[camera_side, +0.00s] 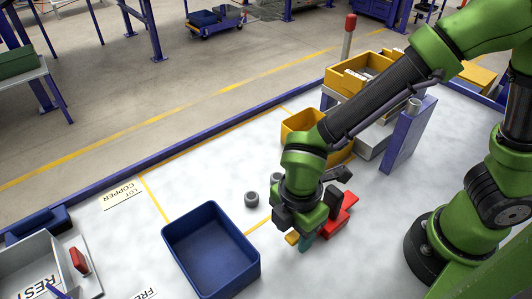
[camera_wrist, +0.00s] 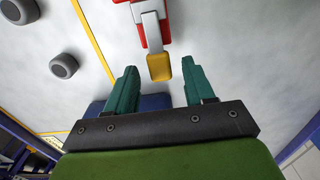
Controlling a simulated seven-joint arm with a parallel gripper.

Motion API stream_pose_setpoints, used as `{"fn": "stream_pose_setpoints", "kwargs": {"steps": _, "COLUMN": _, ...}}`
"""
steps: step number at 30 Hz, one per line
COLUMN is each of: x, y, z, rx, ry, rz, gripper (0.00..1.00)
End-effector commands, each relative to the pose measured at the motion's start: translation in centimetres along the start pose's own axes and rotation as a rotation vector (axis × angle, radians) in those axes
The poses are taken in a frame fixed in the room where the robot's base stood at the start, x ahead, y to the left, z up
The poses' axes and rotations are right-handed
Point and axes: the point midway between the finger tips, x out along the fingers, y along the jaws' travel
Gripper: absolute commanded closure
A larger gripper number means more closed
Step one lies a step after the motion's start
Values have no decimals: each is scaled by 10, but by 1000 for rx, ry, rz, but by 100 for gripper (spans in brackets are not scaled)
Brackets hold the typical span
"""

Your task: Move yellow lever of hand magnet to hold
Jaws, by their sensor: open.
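The hand magnet (camera_side: 345,212) is a red body on the white table, partly hidden by my gripper in the side view. In the wrist view its red and white end (camera_wrist: 150,18) is at the top, with a light grey arm leading to the yellow lever (camera_wrist: 159,68). The yellow lever also shows in the side view (camera_side: 292,238), beside my fingers. My gripper (camera_wrist: 161,84) is open, with teal fingers on either side of the yellow lever's end in the picture. Neither finger appears to touch it. In the side view my gripper (camera_side: 303,240) is low over the table.
A blue bin (camera_side: 207,262) stands left of my gripper. Grey round pieces (camera_side: 252,199) lie behind it, near a yellow line. Yellow bins (camera_side: 300,122) and a purple post (camera_side: 409,138) stand farther back. A grey tray (camera_side: 25,262) is at far left.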

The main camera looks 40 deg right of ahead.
Motion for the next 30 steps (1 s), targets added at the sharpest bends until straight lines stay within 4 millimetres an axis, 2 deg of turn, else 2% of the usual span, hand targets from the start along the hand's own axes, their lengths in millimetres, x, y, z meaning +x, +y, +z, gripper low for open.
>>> {"fn": "stream_pose_setpoints", "kwargs": {"steps": 10, "x": 4, "y": 0, "z": 0, "rx": 0, "ry": -1, "rz": 0, "gripper": 47}}
{"fn": "stream_pose_setpoints", "kwargs": {"steps": 20, "x": 4, "y": 0, "z": 0, "rx": 0, "ry": -1, "rz": 0, "gripper": 97}}
{"fn": "stream_pose_setpoints", "kwargs": {"steps": 21, "x": 4, "y": 0, "z": 0, "rx": 0, "ry": 0, "rz": 0, "gripper": 100}}
{"fn": "stream_pose_setpoints", "kwargs": {"steps": 30, "x": 3, "y": 0, "z": 0, "rx": 1, "ry": 5, "rz": 0, "gripper": 100}}
